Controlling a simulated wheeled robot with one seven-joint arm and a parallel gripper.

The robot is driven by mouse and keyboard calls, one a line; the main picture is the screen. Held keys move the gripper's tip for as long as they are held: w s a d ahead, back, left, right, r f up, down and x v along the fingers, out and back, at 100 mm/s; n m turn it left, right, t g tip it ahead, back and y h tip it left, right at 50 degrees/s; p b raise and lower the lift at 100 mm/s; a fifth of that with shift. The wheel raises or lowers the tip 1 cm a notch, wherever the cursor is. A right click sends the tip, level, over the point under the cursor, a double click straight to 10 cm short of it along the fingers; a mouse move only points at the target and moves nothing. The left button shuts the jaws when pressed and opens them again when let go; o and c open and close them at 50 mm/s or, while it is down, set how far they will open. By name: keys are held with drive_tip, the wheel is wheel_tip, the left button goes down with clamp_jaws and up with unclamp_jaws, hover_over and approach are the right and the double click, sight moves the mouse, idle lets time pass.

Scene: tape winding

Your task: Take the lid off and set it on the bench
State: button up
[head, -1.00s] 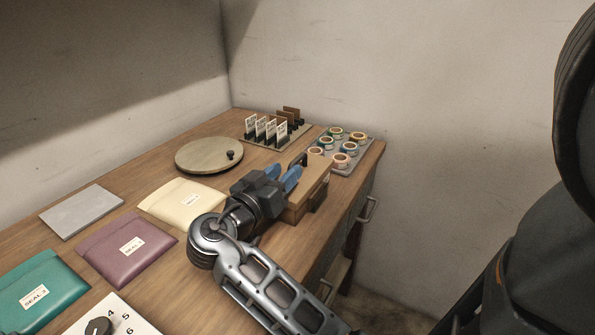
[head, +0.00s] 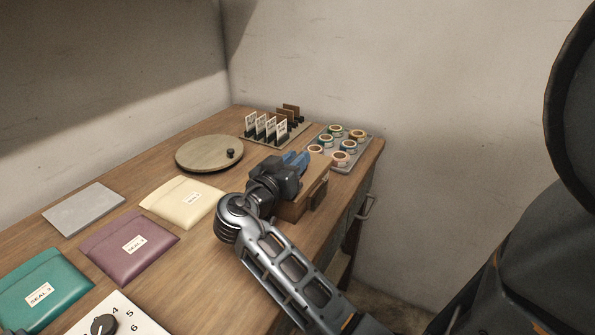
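A brown wooden box (head: 291,211) stands near the bench's right front edge, with a dark latch on its front. Its flat lid (head: 318,172) is on top, largely hidden behind my gripper. My gripper (head: 296,159) is over the lid, its blue fingertips at the lid's far part, where the dark handle was visible earlier. The handle is now hidden by the fingers. I cannot tell whether the fingers are closed on it. The wooden bench (head: 235,262) has bare room in front of the box.
A round wooden disc (head: 205,153) with a small dark knob lies left of the box. A tray of tape rolls (head: 357,153) and a card rack (head: 270,137) stand behind. Cream (head: 183,203), purple (head: 128,246) and teal (head: 40,290) pouches and a grey plate (head: 83,209) lie leftward.

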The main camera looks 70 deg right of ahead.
sight(295, 158)
clamp_jaws()
drive_tip(key=shift+r, duration=0.6)
wheel_tip(295, 158, up, 2)
drive_tip(key=shift+r+b, duration=0.25)
drive_tip(key=shift+b, duration=0.05)
drive_tip(key=s+d+r, duration=0.4)
drive_tip(key=s+r, duration=0.3)
drive_tip(key=s, duration=0.4)
drive_tip(key=shift+r+b, duration=0.15)
drive_tip(key=shift+b, duration=0.3)
drive_tip(key=shift+d, duration=0.1)
